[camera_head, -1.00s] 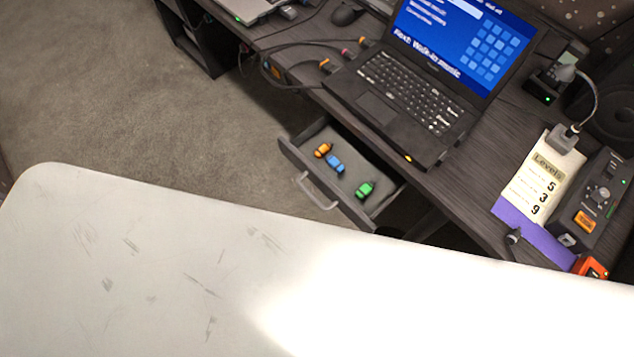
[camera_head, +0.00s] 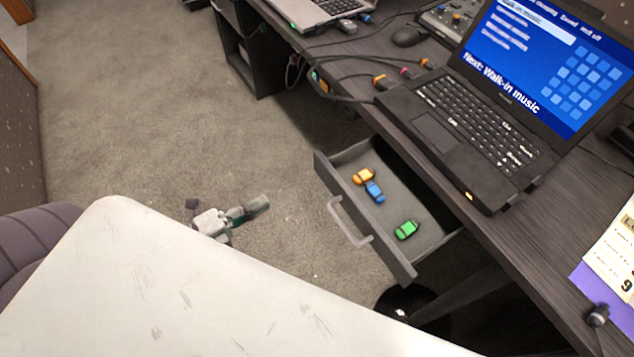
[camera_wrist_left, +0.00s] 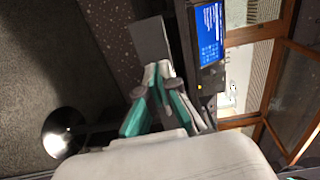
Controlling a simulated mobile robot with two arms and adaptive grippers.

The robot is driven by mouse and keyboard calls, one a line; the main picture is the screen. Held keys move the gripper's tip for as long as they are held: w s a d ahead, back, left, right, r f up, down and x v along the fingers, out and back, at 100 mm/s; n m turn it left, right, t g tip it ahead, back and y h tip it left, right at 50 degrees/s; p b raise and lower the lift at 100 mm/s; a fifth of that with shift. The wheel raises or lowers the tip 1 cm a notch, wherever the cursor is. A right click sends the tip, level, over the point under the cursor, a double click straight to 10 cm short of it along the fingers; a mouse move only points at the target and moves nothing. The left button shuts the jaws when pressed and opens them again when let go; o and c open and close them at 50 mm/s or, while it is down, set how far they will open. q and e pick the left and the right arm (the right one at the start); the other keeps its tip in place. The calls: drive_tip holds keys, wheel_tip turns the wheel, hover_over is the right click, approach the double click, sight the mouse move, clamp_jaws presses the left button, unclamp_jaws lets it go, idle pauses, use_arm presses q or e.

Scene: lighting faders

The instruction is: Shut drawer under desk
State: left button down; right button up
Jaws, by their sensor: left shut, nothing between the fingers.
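The drawer (camera_head: 362,218) under the desk (camera_head: 520,238) stands pulled out in the head view, its front panel and pale bar handle (camera_head: 349,226) facing left. Inside lie an orange toy car (camera_head: 363,176), a blue one (camera_head: 375,192) and a green one (camera_head: 406,230). My left gripper (camera_head: 262,202) is left of the drawer, over the carpet, pointing toward it with a clear gap in the picture. Its fingers, shut and empty, also show in the left wrist view (camera_wrist_left: 156,74). A grey panel beyond them there may be the drawer front; I cannot tell. My right gripper is not in view.
An open laptop (camera_head: 470,120) stands on the desk above the drawer, with cables and a mouse (camera_head: 408,37) behind it. A dark round base (camera_head: 412,305) is on the floor below the drawer. The carpet (camera_head: 180,110) left of the desk is clear.

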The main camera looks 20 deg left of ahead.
use_arm(q)
approach(327, 169)
drive_tip(key=shift+m+h, duration=0.3)
drive_tip(key=shift+m, duration=0.1)
drive_tip(key=x, duration=0.7)
drive_tip(key=shift+w+f, duration=0.15)
drive_tip(key=shift+w, duration=0.05)
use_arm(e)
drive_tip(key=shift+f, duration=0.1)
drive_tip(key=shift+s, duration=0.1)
